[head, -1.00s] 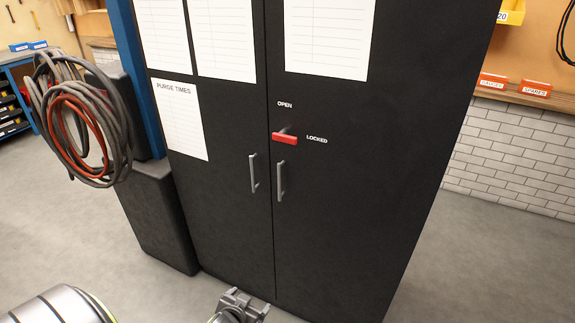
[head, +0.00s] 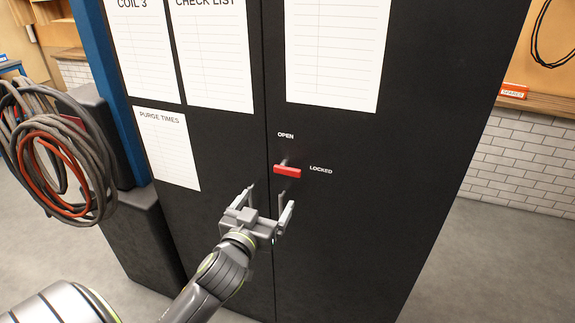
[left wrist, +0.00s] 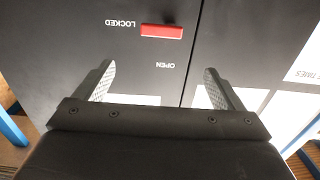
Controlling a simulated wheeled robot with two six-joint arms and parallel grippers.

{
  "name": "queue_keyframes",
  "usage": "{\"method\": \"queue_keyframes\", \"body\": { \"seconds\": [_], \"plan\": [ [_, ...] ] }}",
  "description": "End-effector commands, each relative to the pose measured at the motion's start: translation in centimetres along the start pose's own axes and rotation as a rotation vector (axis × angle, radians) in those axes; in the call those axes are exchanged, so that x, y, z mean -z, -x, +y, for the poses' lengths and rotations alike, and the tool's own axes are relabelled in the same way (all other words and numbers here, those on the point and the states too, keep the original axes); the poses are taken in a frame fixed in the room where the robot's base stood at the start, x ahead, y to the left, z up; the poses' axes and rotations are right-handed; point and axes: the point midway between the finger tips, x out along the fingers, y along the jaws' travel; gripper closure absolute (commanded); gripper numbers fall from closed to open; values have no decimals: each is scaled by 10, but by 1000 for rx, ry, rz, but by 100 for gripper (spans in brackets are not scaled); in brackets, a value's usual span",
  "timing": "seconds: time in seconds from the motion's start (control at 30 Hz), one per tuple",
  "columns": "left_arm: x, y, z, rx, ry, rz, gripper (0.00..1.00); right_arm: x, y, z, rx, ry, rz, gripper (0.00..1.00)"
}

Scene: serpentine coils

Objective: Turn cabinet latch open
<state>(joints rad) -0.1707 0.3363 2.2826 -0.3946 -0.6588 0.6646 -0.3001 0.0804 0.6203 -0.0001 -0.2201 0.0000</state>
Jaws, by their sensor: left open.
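The cabinet latch is a red bar (head: 288,171) on the black cabinet's right door, close to the door seam. It lies roughly level, with the word LOCKED (head: 320,170) to its right and OPEN (head: 286,135) above it. In the left wrist view, which is upside down, the red bar (left wrist: 161,31) is beyond the fingertips and apart from them. My left gripper (head: 268,202) is open and empty, in front of the doors and a little below and left of the latch. The left wrist view shows its fingers (left wrist: 158,75) spread wide. My right gripper is out of view.
Paper sheets (head: 333,50) are fixed to the doors. Coiled hoses (head: 45,150) hang at the left. Floor to the right of the cabinet is clear (head: 490,260).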

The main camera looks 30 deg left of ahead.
Motion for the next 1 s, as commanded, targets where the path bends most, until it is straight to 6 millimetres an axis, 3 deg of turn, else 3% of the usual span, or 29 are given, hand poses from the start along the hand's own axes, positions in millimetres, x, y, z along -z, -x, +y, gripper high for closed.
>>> {"method": "queue_keyframes", "body": {
  "seconds": [0.6,0.8,1.0],
  "plan": [
    [2,-109,0,0,-2,0,10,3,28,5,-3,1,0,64],
    [2,-135,0,1,-2,0,10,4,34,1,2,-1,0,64],
    [1,-148,0,0,-2,0,10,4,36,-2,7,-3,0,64]
  ]
}}
